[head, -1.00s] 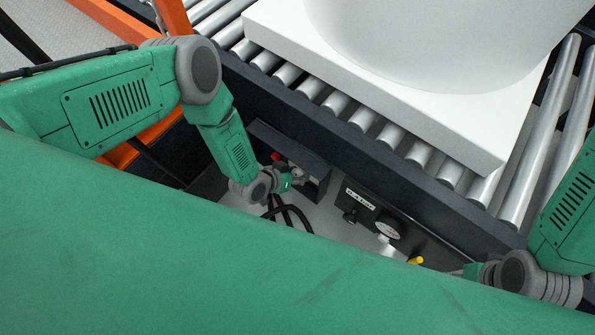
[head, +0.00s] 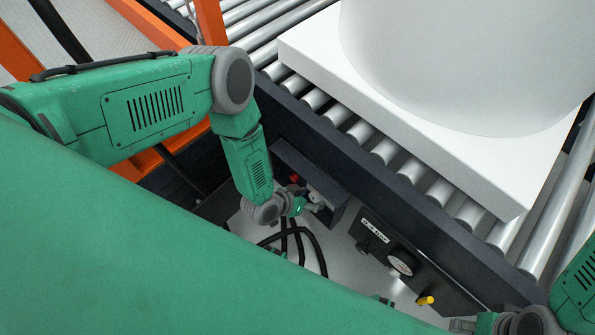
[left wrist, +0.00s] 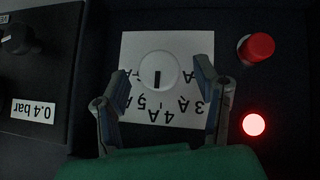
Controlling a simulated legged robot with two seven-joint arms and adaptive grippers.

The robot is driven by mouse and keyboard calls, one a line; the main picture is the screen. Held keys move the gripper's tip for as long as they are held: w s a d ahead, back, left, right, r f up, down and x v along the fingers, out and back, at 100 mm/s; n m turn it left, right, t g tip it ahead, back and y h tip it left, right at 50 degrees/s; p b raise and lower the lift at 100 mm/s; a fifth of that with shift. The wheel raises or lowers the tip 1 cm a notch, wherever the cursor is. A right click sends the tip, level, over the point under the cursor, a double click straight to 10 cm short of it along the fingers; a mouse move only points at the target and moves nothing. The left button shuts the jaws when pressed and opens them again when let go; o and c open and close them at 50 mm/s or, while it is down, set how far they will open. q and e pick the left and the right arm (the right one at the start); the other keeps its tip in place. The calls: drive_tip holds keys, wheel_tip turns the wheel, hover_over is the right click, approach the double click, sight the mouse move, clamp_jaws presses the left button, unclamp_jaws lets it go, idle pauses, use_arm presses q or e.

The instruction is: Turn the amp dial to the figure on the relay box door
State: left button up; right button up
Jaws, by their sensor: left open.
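The amp dial (left wrist: 157,72), a round white knob with a short black upright mark, sits on a white scale plate (left wrist: 180,45) in the left wrist view. Its figures appear upside down; 3A, 4A and 5A can be made out. My left gripper (left wrist: 158,88) is open, one finger on each side of the dial; contact cannot be told. In the head view my left gripper (head: 312,207) is at the dark box (head: 322,180), where the dial is too small to read. My right gripper (head: 462,325) is partly hidden at the bottom right. I cannot make out a figure on a relay box door.
Beside the dial are a red button (left wrist: 257,47) and a lit red lamp (left wrist: 254,124). A neighbouring panel has a black knob (left wrist: 17,39) and a "0.4 bar" label (left wrist: 33,111). Black cables (head: 300,240) hang below the box. A roller conveyor (head: 440,190) carries a large white tank (head: 450,60).

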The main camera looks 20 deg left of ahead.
use_arm(q)
drive_tip(key=v, duration=1)
